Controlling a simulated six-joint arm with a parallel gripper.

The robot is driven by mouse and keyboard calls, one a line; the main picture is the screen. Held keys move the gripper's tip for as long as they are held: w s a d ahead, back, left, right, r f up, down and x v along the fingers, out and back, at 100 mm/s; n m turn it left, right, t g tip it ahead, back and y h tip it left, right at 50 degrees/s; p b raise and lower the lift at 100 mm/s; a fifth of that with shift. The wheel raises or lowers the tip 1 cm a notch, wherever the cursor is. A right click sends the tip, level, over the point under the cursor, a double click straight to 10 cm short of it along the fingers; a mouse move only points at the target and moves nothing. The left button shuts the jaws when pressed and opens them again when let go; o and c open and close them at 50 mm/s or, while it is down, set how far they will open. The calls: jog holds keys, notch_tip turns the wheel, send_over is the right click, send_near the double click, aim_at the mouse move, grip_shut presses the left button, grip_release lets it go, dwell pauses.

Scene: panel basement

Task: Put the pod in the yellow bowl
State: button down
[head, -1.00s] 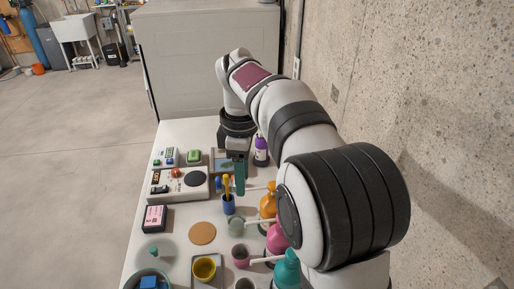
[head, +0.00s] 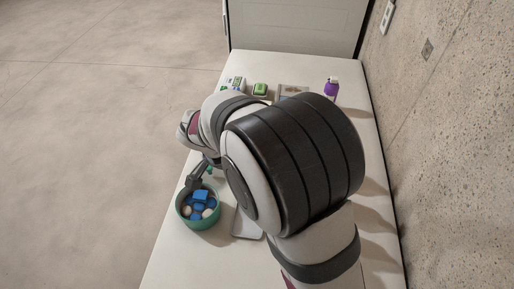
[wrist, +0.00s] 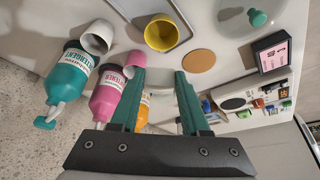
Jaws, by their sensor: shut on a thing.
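My gripper (head: 194,184) is low at the teal bowl (head: 182,214) on the table's left side, its tips at the bowl's far rim. The bowl holds several blue and white pods. A blue pod (head: 201,196) lies right by the fingertips; the jaws are shut on a pod, but the grip itself is not clear. In the wrist view the teal fingers of my gripper (wrist: 160,73) stand a little apart, with nothing distinct between their tips.
A grey tray (head: 246,224) lies right of the teal bowl. In the wrist view, teal (wrist: 72,77) and pink (wrist: 112,92) bottles stand left, with cups near them. A tan coaster (wrist: 199,61) and a pink-labelled box (wrist: 271,52) lie to the right.

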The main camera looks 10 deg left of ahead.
notch_tip(320, 180, down, 8)
dwell(0.4)
jog(key=shift+c, duration=1.5)
grip_release()
notch_tip(320, 180, up, 7)
